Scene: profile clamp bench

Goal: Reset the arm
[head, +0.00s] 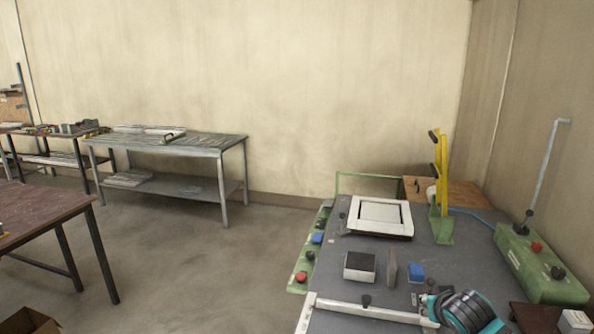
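A clamp bench with a dark grey top (330,270) stands at the lower right. A white framed device (379,216) lies on its far part. A yellow upright lever piece on a green foot (440,190) stands to the right of it.
A black-topped block (359,267) and a blue block (416,272) lie on the bench. A pale bar (370,311) crosses its near side. A green control box (540,262) with a tall lever is at the right. A grey table (170,146) stands by the wall; floor between is clear.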

